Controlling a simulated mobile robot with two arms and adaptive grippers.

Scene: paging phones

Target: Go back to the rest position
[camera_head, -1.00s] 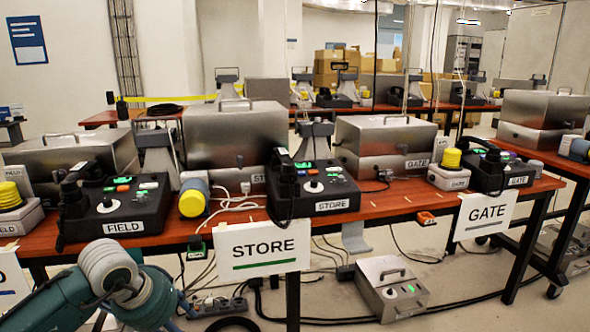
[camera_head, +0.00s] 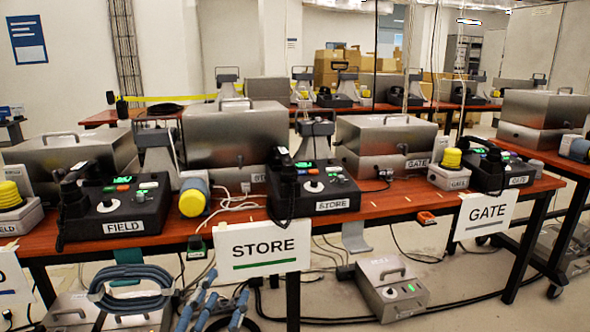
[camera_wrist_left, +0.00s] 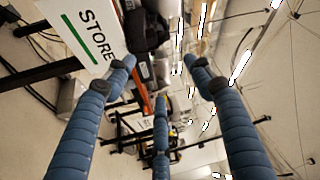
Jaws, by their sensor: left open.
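My left gripper (camera_head: 216,300) is low in the head view, below the table's front edge and left of the STORE sign. Its blue ribbed fingers are spread and hold nothing. In the left wrist view the fingers (camera_wrist_left: 160,95) stand apart with empty space between them. My right gripper is in neither view. On the table stand the black FIELD phone (camera_head: 125,207), the STORE phone (camera_head: 330,186) and the GATE phone (camera_head: 517,170). Each has a dark handset at its left side.
The red-brown table (camera_head: 385,205) carries metal cases and yellow-topped units. The STORE sign (camera_head: 258,248) and GATE sign (camera_head: 487,212) hang from its front. A metal box (camera_head: 390,289) and cables lie on the floor.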

